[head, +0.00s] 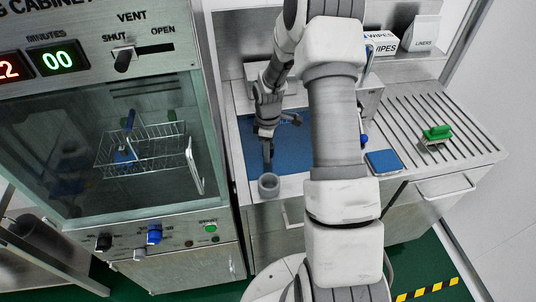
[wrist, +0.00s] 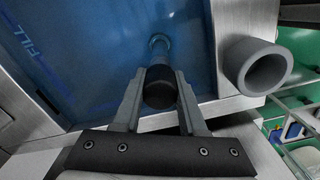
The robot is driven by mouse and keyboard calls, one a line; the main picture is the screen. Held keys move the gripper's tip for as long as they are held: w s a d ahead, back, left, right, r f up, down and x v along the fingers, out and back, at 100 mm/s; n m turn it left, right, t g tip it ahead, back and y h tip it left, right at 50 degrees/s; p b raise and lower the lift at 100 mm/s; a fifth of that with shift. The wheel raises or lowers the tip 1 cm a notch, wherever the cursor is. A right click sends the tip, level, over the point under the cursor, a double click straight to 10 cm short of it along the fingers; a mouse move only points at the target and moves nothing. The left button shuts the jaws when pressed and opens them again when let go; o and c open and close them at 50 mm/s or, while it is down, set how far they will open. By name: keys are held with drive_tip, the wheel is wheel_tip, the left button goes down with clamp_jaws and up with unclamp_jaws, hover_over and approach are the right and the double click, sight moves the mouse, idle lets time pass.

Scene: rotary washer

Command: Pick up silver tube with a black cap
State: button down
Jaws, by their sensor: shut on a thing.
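The silver tube with a black cap (wrist: 159,88) is between the two fingers of my gripper (wrist: 160,80) in the wrist view. The dark cap faces the camera, and a paler ring shows at the far end of the tube over the blue surface. The fingers are closed against its sides. In the head view my gripper (head: 267,145) points down over the front left of the blue mat (head: 285,150), just behind a grey cup. The tube is too small and dark to make out clearly there.
The grey open cup (head: 268,185) stands at the counter's front edge; in the wrist view it (wrist: 257,67) is right of the tube. A glass-fronted cabinet with a wire basket (head: 143,150) is at left. A blue pad (head: 383,162) and green-handled brush (head: 437,134) lie at right.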

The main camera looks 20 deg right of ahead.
wheel_tip(320, 180, up, 3)
drive_tip(key=shift+r, duration=0.1)
drive_tip(key=s+d+r, duration=0.4)
drive_tip(key=d+r, duration=0.3)
drive_tip(key=d, duration=0.4)
wheel_tip(320, 180, up, 7)
drive_tip(key=p, duration=0.5)
drive_tip(key=shift+f, duration=0.2)
idle(0.5)
